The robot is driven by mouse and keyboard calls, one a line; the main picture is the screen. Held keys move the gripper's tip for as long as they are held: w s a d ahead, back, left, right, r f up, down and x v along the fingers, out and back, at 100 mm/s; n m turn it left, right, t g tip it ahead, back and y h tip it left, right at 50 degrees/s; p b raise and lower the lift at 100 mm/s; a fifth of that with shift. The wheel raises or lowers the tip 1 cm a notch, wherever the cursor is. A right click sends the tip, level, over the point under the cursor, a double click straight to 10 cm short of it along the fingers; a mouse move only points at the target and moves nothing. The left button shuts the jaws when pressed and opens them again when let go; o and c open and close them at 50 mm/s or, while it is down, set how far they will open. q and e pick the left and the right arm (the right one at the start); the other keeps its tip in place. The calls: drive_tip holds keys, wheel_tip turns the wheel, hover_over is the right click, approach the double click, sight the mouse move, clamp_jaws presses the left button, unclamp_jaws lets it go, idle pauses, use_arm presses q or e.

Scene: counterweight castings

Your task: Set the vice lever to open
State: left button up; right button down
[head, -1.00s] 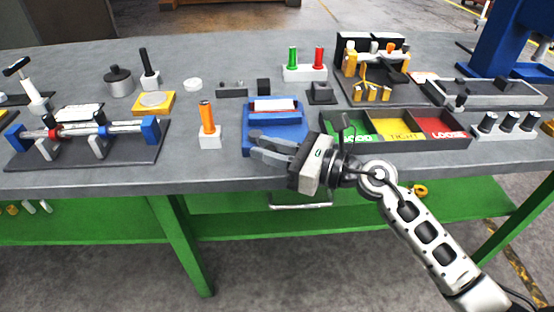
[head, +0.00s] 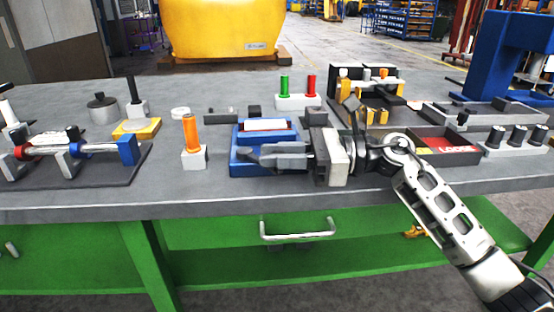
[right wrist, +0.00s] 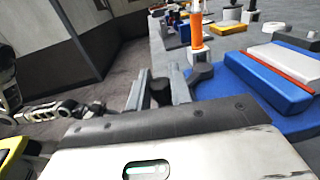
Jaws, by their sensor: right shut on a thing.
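The vice (head: 240,139) is a blue body with a pale block and a thin red strip on top, near the front of the grey bench. Its blue side also shows in the right wrist view (right wrist: 240,92). My right gripper (head: 262,157) reaches across the vice's front from the right. In the right wrist view its two grey fingers (right wrist: 157,92) are shut on a dark knob (right wrist: 160,94), which looks like the vice lever. The rest of the lever is mostly hidden by the fingers. My left gripper does not show in the head view.
An orange-handled tool in a pale block (head: 192,140) stands close left of the vice. A sorting tray (head: 450,148) lies right, partly behind my right arm. Green and red handles (head: 298,90) stand behind. The bench's front strip is clear.

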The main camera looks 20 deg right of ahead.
drive_tip(key=c, duration=1.3)
unclamp_jaws()
drive_tip(key=shift+s+d+f, duration=0.1)
drive_tip(key=shift+d, duration=0.35)
drive_tip(key=b+v, duration=0.2)
drive_tip(key=v, duration=1.1)
drive_tip(key=shift+s+d+b, duration=0.1)
drive_tip(key=shift+d+b, duration=0.25)
drive_tip(key=shift+b, duration=0.05)
drive_tip(key=shift+s+d, duration=0.25)
drive_tip(key=shift+d, duration=0.4)
